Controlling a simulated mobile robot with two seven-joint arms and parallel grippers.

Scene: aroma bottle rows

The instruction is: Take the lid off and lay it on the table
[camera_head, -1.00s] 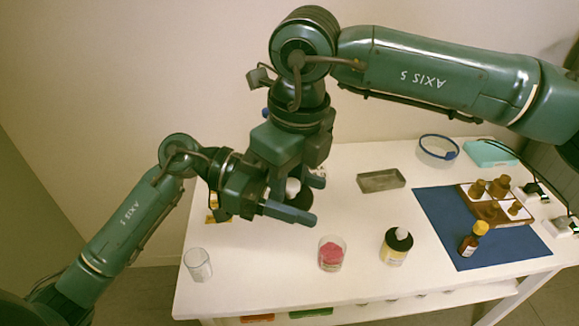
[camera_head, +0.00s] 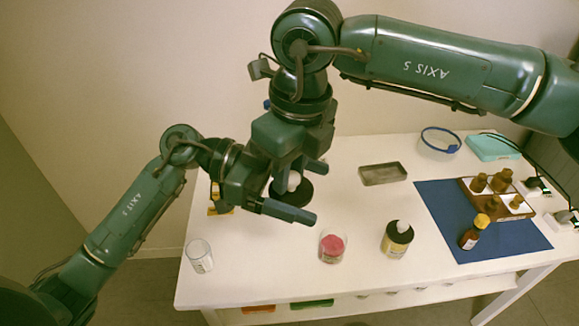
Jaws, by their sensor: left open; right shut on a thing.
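A black round lid with a white knob (camera_head: 299,194) is at the centre, partly hidden behind my grippers. My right gripper (camera_head: 295,178) points down from above and is shut on the lid's knob. I cannot tell whether the lid touches the white table (camera_head: 270,280). My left gripper (camera_head: 283,200) is open beside the lid, one long finger crossing in front of it; its other finger is largely hidden. A clear glass jar with pink contents (camera_head: 332,245) stands uncovered at the front middle. I cannot tell whether the lid comes from it.
An empty glass (camera_head: 200,256) stands front left. A grey tray (camera_head: 382,174) lies behind. A blue mat (camera_head: 475,243) holds a brown-capped bottle rack (camera_head: 497,205) and a yellow-capped bottle (camera_head: 473,232).

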